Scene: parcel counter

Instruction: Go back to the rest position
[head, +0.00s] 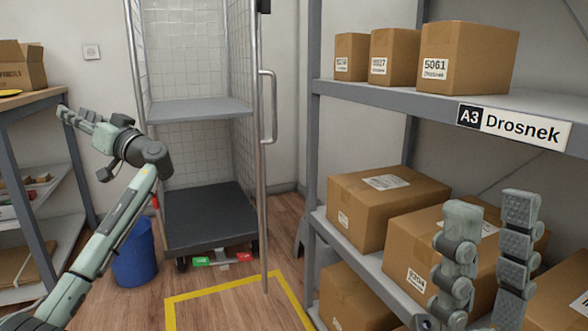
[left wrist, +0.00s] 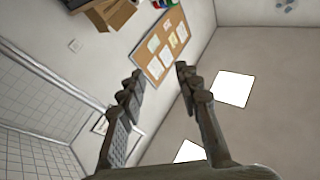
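My left gripper (head: 84,118) is raised at the left of the head view, in front of the wall and beside the roll cage. In the left wrist view its two fingers (left wrist: 157,78) stand apart with nothing between them. My right gripper (head: 488,222) is at the lower right of the head view, in front of the shelf rack. Its two fingers point up and stand apart, with a parcel behind them and nothing seen held.
A roll cage (head: 203,108) with two bare decks stands centre left. The rack (head: 395,98) marked A3 Drosnek holds several parcels (head: 468,58) at right. A table (head: 28,105), a blue bin (head: 134,252) and a yellow floor outline (head: 235,286) also show.

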